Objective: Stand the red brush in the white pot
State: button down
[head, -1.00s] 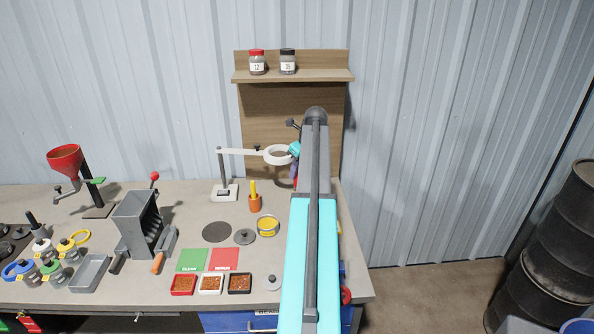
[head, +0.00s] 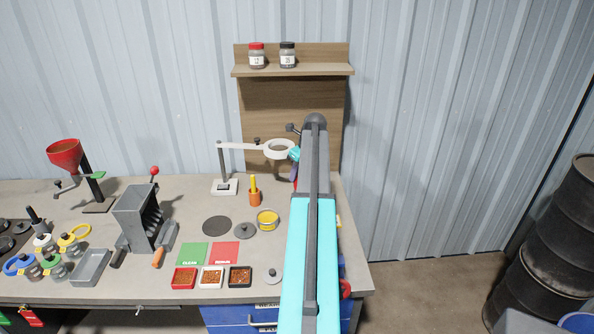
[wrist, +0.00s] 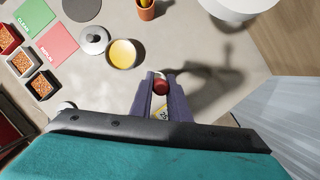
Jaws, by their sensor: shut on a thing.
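My gripper (wrist: 160,77) has purple fingers, closed around a red thing (wrist: 159,88) in the wrist view. This is likely the red brush, seen nearly end-on, so its full shape and tilt are unclear. In the head view my arm covers most of the gripper, and only a purple part (head: 294,173) shows near the magnifier ring. I cannot make out the white pot in either view; the arm hides the right part of the bench.
An orange pot (head: 255,200) holds an upright yellow brush (head: 253,183). A magnifier stand (head: 222,165) reaches its white ring (head: 279,149) close to my gripper. A yellow tin (head: 267,221) and grey lid (head: 244,231) lie nearer. The wooden back panel (head: 265,110) rises behind.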

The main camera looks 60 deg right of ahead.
jog(key=shift+f+b, duration=0.45)
jog(key=shift+f, duration=3.5)
jog(key=c, duration=1.6)
grip_release()
jog(key=shift+r, duration=0.1)
jog(key=shift+b+v, duration=2.45)
jog(key=shift+v, duration=4.35)
jog(key=shift+a, duration=0.1)
